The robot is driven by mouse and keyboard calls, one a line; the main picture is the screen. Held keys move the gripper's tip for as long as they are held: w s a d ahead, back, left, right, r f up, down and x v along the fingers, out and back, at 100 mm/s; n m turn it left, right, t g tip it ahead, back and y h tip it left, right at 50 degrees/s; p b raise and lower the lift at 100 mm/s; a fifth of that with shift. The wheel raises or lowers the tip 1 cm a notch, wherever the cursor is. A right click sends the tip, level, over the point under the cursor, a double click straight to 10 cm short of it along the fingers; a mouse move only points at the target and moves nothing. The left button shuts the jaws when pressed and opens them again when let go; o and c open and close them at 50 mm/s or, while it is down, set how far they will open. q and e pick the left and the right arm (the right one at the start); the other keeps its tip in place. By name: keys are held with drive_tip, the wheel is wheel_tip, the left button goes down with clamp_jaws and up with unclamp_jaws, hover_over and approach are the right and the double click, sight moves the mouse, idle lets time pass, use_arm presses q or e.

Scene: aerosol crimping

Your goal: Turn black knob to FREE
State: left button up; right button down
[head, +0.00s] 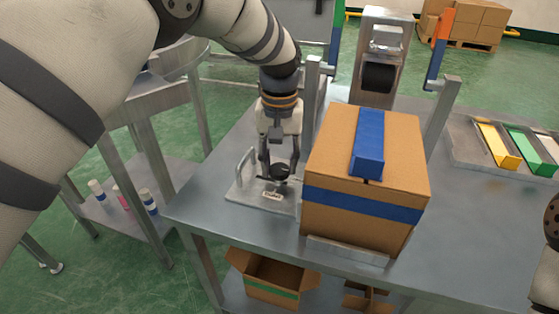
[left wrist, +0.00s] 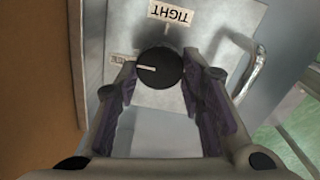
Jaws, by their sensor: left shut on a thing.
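The black knob (left wrist: 160,68) sits on a pale metal plate (left wrist: 228,15) in the left wrist view. Its white pointer line points left, toward a small label (left wrist: 117,59) whose text I cannot fully read. A TIGHT label (left wrist: 171,14) is upside down above the knob. My left gripper (left wrist: 159,80) is shut on the knob, with one finger on each side. In the head view the left gripper (head: 277,170) reaches down onto the dark knob (head: 281,172), partly hiding it. My right gripper is not in view.
A taped cardboard box (head: 398,155) stands close to the right of the left gripper, between metal posts. A metal handle (left wrist: 257,65) rises from the plate beside the knob. Coloured trays (head: 497,145) lie at the right. The front left tabletop (head: 215,215) is clear.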

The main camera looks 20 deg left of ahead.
sight(279, 168)
use_arm(q)
drive_tip(key=shift+f, duration=0.1)
drive_tip(key=o, duration=1.1)
drive_tip(key=shift+o, duration=0.2)
wheel_tip(279, 168, up, 12)
